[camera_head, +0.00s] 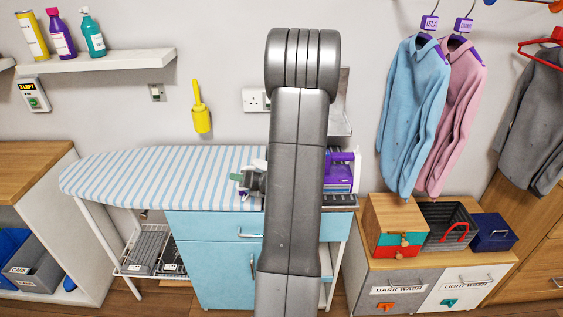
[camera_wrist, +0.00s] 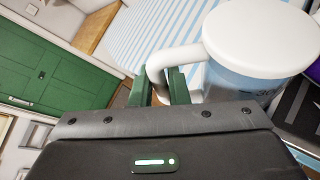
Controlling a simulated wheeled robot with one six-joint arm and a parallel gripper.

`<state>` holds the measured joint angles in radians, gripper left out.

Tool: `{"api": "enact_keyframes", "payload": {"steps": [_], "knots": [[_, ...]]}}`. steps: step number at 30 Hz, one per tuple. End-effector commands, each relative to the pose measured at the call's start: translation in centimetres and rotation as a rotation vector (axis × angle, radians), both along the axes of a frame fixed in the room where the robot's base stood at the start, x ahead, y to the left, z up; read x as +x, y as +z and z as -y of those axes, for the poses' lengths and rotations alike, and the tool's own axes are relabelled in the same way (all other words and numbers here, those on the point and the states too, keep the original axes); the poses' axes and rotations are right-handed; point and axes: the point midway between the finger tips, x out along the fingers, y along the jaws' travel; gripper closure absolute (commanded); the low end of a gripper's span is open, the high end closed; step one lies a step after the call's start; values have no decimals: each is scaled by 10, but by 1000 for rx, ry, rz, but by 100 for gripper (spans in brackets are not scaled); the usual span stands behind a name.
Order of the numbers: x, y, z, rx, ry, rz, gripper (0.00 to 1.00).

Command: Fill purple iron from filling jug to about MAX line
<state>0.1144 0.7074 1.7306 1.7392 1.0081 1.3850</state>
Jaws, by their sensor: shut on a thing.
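The filling jug (camera_wrist: 262,45) is in the wrist view, with a white top, a clear bluish body with partly visible markings and a white handle. My gripper (camera_wrist: 160,82) is shut on the jug's handle with its green fingers. In the head view my gripper (camera_head: 248,181) is over the ironing board's right part, and the jug is mostly hidden behind my arm. The purple iron (camera_head: 340,172) stands just right of my arm at the board's right end, partly hidden by it. A purple sliver shows at the wrist view's right edge. The MAX line and water level cannot be made out.
The striped ironing board (camera_head: 150,172) is clear on its left. A yellow holder (camera_head: 201,119) and a white socket (camera_head: 255,99) are on the wall. Blue and pink shirts (camera_head: 412,110) hang right of the iron, above a wooden box (camera_head: 394,215) and a basket (camera_head: 449,225).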

Motion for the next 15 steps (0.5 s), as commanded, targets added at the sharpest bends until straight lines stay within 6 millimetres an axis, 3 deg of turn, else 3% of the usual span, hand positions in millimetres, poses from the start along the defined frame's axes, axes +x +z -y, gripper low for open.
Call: {"api": "enact_keyframes", "payload": {"steps": [15], "knots": [[-2,1,-1,20,3,-21,100]]}}
